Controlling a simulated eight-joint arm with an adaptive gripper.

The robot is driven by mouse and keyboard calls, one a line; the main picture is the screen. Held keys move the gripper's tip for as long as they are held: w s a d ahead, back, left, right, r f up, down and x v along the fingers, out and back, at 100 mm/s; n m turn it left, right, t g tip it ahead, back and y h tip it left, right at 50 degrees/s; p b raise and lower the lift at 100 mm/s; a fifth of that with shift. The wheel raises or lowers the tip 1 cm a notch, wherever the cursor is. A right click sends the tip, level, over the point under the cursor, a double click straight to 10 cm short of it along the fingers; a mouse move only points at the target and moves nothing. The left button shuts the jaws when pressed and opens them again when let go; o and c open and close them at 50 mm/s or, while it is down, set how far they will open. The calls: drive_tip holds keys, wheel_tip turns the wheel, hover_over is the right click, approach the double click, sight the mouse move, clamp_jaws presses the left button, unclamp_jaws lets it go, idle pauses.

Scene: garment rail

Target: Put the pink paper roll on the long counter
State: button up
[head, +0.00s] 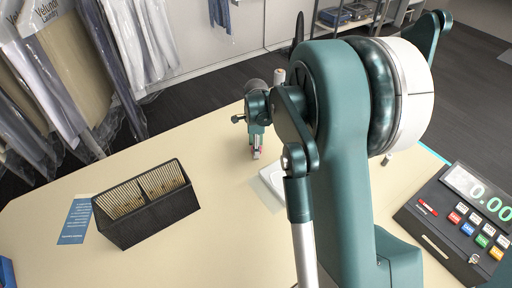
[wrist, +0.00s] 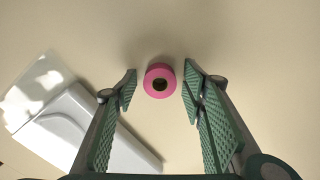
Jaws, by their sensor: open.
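The pink paper roll (wrist: 160,70) shows end-on in the wrist view, with a dark hole in its middle. It is between and slightly beyond the tips of my gripper (wrist: 158,91), with a gap to the finger on each side. My gripper is open and points down at the cream counter (head: 215,240). In the head view my gripper (head: 257,154) is low over the counter, with only a small reddish-pink patch visible at its tips. I cannot tell whether the roll's underside touches the counter.
A white object (wrist: 75,125) lies beside my gripper, partly hidden in the head view by my arm. A black divided box (head: 150,218) and a blue card (head: 76,221) are on the left. A cash register (head: 460,215) stands at right. Bagged garments (head: 45,70) hang behind the counter.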

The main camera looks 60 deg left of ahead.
drive_tip(key=shift+r, duration=0.15)
wheel_tip(320, 180, up, 12)
idle(0.7)
idle(0.5)
idle(0.5)
